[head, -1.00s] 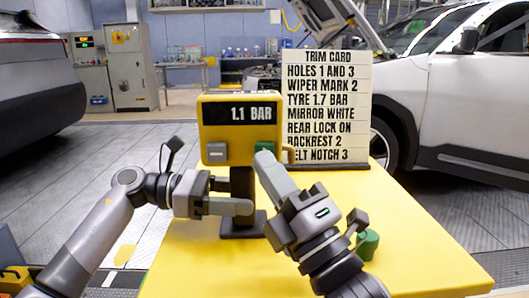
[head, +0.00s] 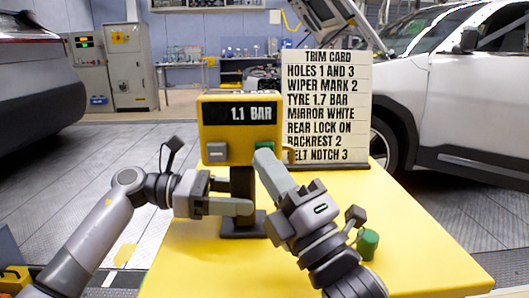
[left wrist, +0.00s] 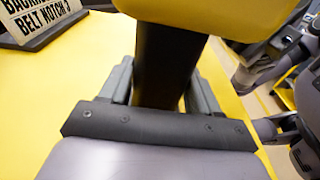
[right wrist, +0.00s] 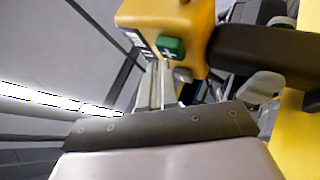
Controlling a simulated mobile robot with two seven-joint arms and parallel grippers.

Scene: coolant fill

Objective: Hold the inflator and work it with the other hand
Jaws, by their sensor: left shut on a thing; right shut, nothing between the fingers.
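The inflator (head: 215,115) is a yellow box on a dark post (head: 243,185), upright on the yellow table. Its display reads 1.1 BAR. A grey button (head: 215,152) is on its left and a green button (head: 264,146) on its right. My left gripper (head: 245,206) is shut on the dark post; the left wrist view shows the post (left wrist: 165,65) between the fingers. My right gripper (head: 264,158) is shut and empty, its tips at the green button. The right wrist view shows the green plus button (right wrist: 170,47) by the fingertips; whether they touch cannot be told.
A trim card (head: 327,105) stands behind the inflator and lists TYRE 1.7 BAR. A green knob-like object (head: 368,244) is on the table right of my right wrist. The yellow table (head: 420,240) is clear at the front right. Cars stand on both sides beyond it.

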